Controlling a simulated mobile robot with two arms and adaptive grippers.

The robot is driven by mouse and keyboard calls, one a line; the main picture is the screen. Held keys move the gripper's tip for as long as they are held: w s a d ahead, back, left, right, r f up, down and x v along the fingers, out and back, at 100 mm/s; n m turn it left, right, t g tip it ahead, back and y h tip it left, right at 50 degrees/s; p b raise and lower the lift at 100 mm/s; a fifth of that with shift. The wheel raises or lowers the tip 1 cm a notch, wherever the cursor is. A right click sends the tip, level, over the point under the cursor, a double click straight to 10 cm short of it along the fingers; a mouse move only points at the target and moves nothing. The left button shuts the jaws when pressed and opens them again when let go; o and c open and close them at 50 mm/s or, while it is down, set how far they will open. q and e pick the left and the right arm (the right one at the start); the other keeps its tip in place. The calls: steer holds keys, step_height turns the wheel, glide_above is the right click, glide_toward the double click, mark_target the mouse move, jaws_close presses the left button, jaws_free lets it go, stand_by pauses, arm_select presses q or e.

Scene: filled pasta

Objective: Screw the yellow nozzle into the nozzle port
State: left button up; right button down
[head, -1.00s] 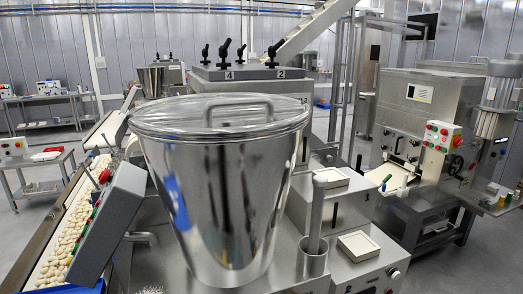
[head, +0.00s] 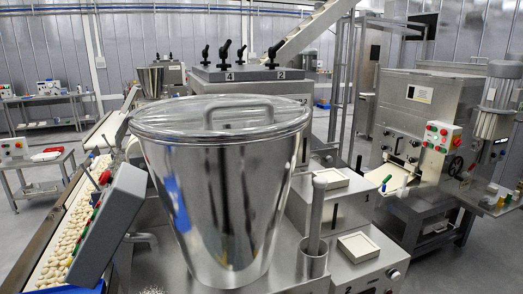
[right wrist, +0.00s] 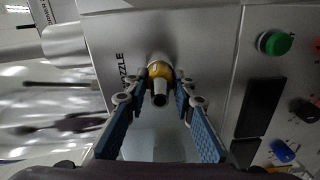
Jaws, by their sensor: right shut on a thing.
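In the right wrist view the yellow nozzle (right wrist: 158,70) has a yellow collar and a dark metal tip facing the camera. It sits at the nozzle port (right wrist: 157,58), a round metal fitting on a grey panel lettered "NOZZLE". The nozzle hides most of the port, so I cannot tell how deeply it is seated. My right gripper (right wrist: 160,88) is shut on the nozzle, with one blue-padded finger on each side. My left gripper shows in neither view. The nozzle and port are not visible in the head view.
A large lidded steel hopper (head: 222,190) fills the middle of the head view. A conveyor with pale pasta pieces (head: 72,225) runs on the left. A machine (head: 430,115) stands on the right. A green button (right wrist: 274,43) and a blue knob (right wrist: 284,151) lie right of the gripper.

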steer(key=shift+r+m+p, duration=0.25)
steer(key=shift+m+p, duration=0.2)
steer(key=shift+m, duration=0.75)
steer(key=m+p, duration=0.1)
steer(key=m, duration=0.6)
steer(key=shift+f+m, duration=0.25)
steer(key=shift+m, duration=0.05)
steer(key=shift+p, duration=0.3)
steer(key=shift+r+m+p, duration=0.1)
steer(key=shift+m+p, duration=0.2)
steer(key=shift+m, duration=0.7)
steer(key=m, duration=0.9)
steer(key=shift+w, duration=0.1)
